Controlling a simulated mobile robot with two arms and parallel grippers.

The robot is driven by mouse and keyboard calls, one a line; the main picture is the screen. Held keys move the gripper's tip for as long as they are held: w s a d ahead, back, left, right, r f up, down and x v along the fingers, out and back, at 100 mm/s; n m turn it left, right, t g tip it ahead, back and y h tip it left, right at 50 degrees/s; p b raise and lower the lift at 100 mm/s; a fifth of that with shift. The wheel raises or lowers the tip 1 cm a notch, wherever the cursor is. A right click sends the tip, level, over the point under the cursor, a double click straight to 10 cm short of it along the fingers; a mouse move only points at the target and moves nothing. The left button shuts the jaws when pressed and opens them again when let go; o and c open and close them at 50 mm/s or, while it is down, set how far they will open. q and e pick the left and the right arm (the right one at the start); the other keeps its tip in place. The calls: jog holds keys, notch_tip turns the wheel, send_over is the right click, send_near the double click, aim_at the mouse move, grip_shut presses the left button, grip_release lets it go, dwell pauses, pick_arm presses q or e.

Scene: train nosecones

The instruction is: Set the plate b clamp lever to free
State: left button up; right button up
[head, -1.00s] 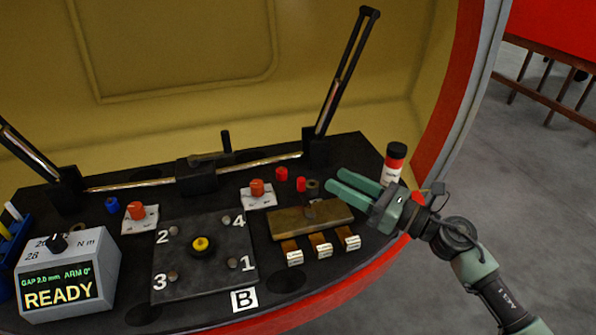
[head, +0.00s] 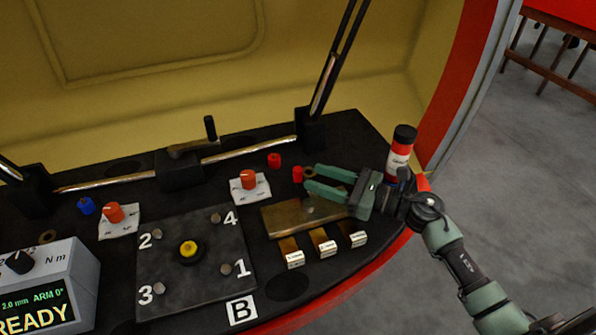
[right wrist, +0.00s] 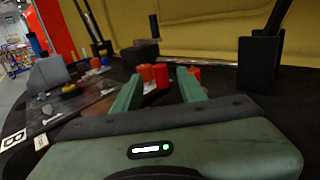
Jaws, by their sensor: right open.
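Plate B is the dark square plate (head: 205,287) with numbers 1 to 4, a yellow centre knob (head: 189,250) and a white B label (head: 241,311) in front. One orange-red knob (head: 249,179) stands on a white card behind its right corner; another (head: 114,212) stands on a card at its left. A black upright handle (head: 210,128) rises from the block behind. I cannot tell which is the clamp lever. My right gripper (head: 308,178) is open and appears empty, pointing left above the brass block. Its fingers also show in the right wrist view (right wrist: 159,76). My left gripper is out of view.
Small red caps (head: 274,160) stand just beyond my right fingertips. A grey READY box (head: 75,262) is at the left; a black bar stands behind.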

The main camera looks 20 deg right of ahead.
aim_at(298, 169)
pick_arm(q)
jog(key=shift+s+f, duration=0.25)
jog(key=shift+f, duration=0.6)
pick_arm(e)
jog(key=x, duration=0.6)
jog(key=shift+r, duration=0.2)
grip_shut()
